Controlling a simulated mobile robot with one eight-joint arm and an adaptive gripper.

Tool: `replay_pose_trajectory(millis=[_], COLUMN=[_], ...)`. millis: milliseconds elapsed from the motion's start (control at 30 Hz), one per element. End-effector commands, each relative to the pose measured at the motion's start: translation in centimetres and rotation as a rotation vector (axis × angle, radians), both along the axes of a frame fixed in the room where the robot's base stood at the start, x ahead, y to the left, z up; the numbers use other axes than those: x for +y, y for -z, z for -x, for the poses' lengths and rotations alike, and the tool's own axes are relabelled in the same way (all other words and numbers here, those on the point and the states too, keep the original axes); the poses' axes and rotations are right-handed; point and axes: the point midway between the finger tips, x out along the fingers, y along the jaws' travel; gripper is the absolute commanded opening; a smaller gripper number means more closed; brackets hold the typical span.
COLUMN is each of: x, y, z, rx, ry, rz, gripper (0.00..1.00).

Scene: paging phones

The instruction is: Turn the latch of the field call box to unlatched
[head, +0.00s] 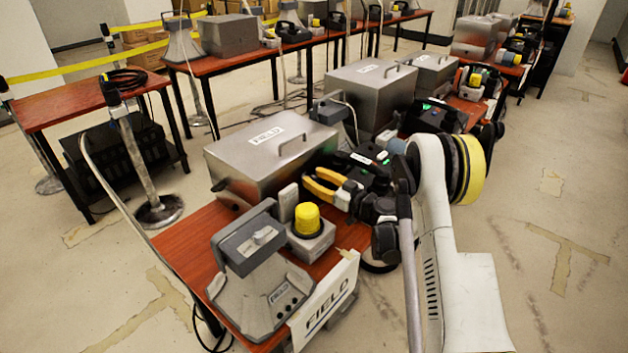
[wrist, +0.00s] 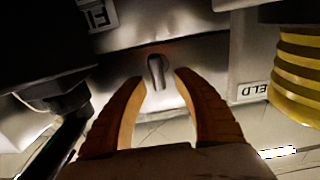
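The field call box (head: 262,150) is a silver metal box with a white FIELD label on its lid, standing on the red-brown table in the head view. A small grey latch lever (wrist: 155,72) shows on a metal face in the wrist view. It stands nearly upright there, tilted slightly. My gripper (head: 308,182) has orange fingers, at the box's right side in the head view. In the wrist view my gripper (wrist: 160,80) is open, with the lever between and just beyond its fingertips. I cannot tell if they touch. The latch is hidden in the head view.
A yellow beacon (head: 307,218) on a grey base stands close to my gripper. A grey desk phone (head: 256,275) and a FIELD sign (head: 327,304) are at the table's near end. More metal boxes (head: 371,88) stand behind.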

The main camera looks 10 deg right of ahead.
Motion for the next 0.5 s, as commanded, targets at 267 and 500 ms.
replay_pose_trajectory(millis=[267,500], x=[0.03,0.03], y=[-0.06,-0.05], z=[-0.08,-0.07], rx=[0.000,0.000], ry=[0.000,0.000], rz=[0.000,0.000], gripper=[0.29,0.00])
